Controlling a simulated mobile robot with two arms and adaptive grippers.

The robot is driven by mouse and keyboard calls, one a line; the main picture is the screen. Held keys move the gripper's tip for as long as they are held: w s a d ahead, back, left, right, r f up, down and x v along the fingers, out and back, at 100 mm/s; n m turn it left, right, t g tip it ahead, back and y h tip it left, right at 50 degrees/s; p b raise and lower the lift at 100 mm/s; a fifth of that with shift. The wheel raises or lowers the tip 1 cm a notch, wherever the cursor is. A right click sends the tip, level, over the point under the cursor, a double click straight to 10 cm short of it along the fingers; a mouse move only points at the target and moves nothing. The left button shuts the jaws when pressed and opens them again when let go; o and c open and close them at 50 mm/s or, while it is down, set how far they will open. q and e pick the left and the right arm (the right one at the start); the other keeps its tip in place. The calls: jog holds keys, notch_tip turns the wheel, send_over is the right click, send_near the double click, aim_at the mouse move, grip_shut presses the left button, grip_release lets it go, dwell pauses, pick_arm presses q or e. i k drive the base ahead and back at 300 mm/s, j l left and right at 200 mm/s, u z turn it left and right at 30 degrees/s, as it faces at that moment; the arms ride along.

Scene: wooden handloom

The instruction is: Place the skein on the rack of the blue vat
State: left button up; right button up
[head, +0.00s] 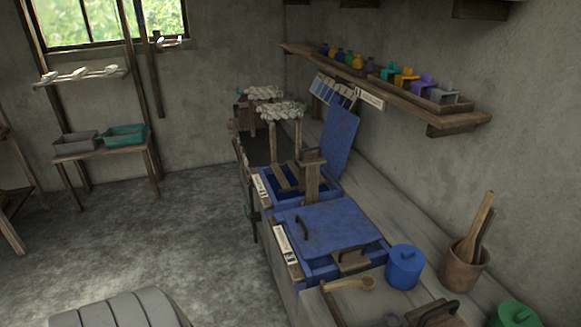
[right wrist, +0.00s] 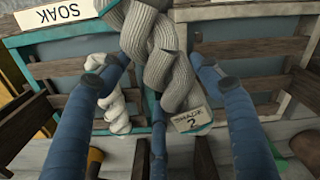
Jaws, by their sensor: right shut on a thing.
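In the right wrist view my right gripper (right wrist: 158,68) is shut on a grey, braided skein (right wrist: 173,55), which lies between its blue fingers. A paper tag (right wrist: 190,120) reading "SHADE 2" hangs by the skein's lower end. In the head view an open blue vat (head: 264,187) stands along the right wall, with wooden pieces (head: 311,175) over its opening. A blue lid or board (head: 341,135) leans behind it. A nearer blue vat (head: 316,268) is mostly covered by a blue lid (head: 330,228). Neither gripper shows in the head view.
Pale skeins (head: 282,110) sit on posts beyond the open vat. A blue pot (head: 404,267) and a tool crock (head: 466,255) stand at the right. In the wrist view a "SOAK" sign (right wrist: 58,14), a white twisted skein (right wrist: 116,108) and teal-edged wooden frames (right wrist: 60,75) are close.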

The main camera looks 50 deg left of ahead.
aim_at(293, 166)
jog(key=j+u, duration=0.15)
jog(key=j, duration=2.2)
jog(key=i+j, duration=0.25)
jog(key=j, duration=0.25)
jog(key=i+j+u, duration=0.1)
jog(key=i+j, duration=0.2)
jog(key=j, duration=0.2)
jog(key=i+j, duration=0.25)
jog(key=j, duration=0.25)
jog(key=i+j, duration=0.3)
jog(key=j, duration=0.2)
jog(key=i+j+u, duration=0.1)
jog(key=i+j, duration=0.15)
jog(key=j, duration=0.25)
